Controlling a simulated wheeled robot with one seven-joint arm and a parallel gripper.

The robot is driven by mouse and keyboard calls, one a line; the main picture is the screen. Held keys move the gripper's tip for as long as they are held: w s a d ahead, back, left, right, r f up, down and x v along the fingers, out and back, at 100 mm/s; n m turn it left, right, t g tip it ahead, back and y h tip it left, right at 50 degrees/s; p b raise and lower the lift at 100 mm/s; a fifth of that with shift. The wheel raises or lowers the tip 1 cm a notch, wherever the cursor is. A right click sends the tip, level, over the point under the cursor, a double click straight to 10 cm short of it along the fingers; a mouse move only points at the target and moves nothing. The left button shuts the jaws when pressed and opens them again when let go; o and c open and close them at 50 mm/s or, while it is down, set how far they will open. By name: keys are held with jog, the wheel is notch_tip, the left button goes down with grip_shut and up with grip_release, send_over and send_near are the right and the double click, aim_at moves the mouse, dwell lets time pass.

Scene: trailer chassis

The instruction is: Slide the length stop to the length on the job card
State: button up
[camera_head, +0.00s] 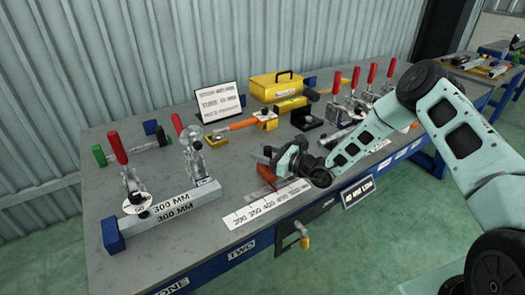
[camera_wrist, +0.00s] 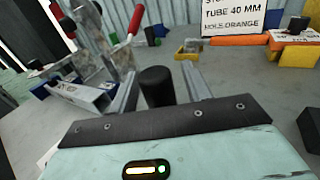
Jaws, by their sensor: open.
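The job card (camera_head: 220,103) stands at the back of the bench. In the wrist view the card (camera_wrist: 232,22) shows "TUBE 40 MM" and "HOLE ORANGE"; its top line is cut off, and too small to read surely in the head view. A white length scale (camera_head: 262,206) lies along the front edge, marked from 300 upward. My gripper (camera_head: 268,159) is low over the bench behind the scale. In the wrist view my gripper (camera_wrist: 160,72) is open, with a black round knob (camera_wrist: 157,88) between its fingers. Contact is not clear. A reddish-brown piece (camera_head: 266,173), perhaps the stop, shows below it.
Orange tube (camera_head: 243,124), a yellow toolbox (camera_head: 276,86) and more clamps (camera_head: 352,85) stand behind. A padlock (camera_head: 303,240) hangs on the bench front.

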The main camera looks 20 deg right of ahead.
jog(key=shift+w+a, duration=0.1)
jog(key=shift+a, duration=0.05)
jog(key=shift+c, duration=0.2)
grip_shut()
jog(key=a, duration=0.1)
jog(key=s+a, duration=0.1)
jog(key=a, duration=0.1)
jog(key=a+p, duration=0.1)
jog(key=shift+s+a, duration=0.3)
jog(key=shift+a, duration=0.1)
jog(key=shift+o, duration=0.2)
grip_release()
jog(key=shift+d, duration=0.1)
